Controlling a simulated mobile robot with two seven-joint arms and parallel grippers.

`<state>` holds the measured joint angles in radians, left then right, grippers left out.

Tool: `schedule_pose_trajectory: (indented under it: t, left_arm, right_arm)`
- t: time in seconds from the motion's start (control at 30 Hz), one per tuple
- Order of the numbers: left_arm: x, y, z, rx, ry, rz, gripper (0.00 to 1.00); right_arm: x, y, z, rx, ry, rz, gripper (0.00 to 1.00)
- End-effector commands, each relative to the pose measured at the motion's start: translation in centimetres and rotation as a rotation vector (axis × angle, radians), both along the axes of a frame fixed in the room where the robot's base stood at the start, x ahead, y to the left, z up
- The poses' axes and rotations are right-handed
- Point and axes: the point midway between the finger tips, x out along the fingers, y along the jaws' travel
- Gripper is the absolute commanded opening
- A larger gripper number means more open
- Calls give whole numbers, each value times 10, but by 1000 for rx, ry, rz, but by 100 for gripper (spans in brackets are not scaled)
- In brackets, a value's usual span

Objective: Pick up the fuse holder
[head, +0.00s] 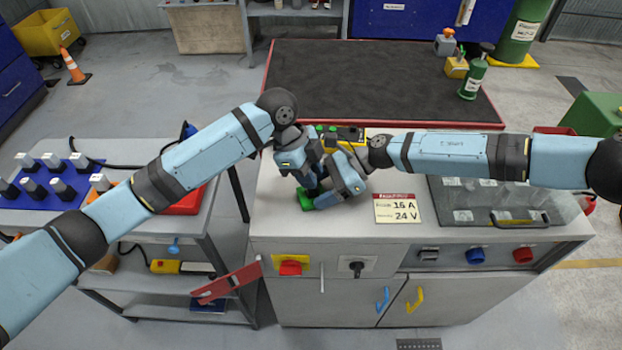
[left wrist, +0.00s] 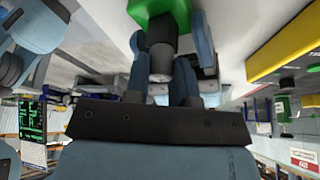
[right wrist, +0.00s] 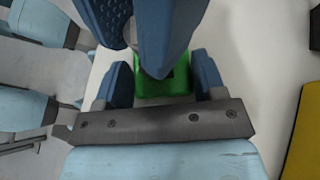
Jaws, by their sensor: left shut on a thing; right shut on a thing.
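The green block (head: 305,201), which looks like the fuse holder, is at the left part of the grey bench top. My right gripper (head: 320,199) reaches it from the right and is shut on it. In the right wrist view the green block (right wrist: 152,87) sits between its fingers. My left gripper (head: 312,187) points down just above the block. In the left wrist view it is shut on a dark cylinder (left wrist: 162,62) with a pale end, against the green block (left wrist: 160,12). The grippers hide much of both; I cannot tell whether the cylinder is seated in the block.
A rating card (head: 397,208) reads 16 A, 24 V. A clear-lidded box (head: 490,203) stands at the right of the bench. A blue tray (head: 78,172) with several dark, pale-topped pieces lies on the left cart. A black mat table (head: 375,80) is behind.

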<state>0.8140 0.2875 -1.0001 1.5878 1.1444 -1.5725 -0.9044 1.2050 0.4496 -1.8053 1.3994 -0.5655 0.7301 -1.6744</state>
Motion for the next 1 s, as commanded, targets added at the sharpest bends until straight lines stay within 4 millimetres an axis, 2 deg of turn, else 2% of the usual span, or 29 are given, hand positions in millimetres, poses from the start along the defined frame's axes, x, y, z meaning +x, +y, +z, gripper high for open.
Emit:
schedule_pose_trajectory:
  t: [0.23,0.43,0.67,0.8,1.0]
  left_arm:
    - [0,0,9,-1,-2,-1,1]
    - [1,0,38,-2,-4,0,1]
    - [19,50,35,2,1,6,1]
    - [33,89,35,2,1,7,1]
    - [50,135,35,1,1,5,1]
  right_arm:
    - [0,0,0,0,0,0,50]
    - [0,0,0,0,0,0,50]
    - [0,0,0,0,0,0,50]
    - [0,0,0,0,0,0,50]
    - [0,0,0,0,0,0,50]
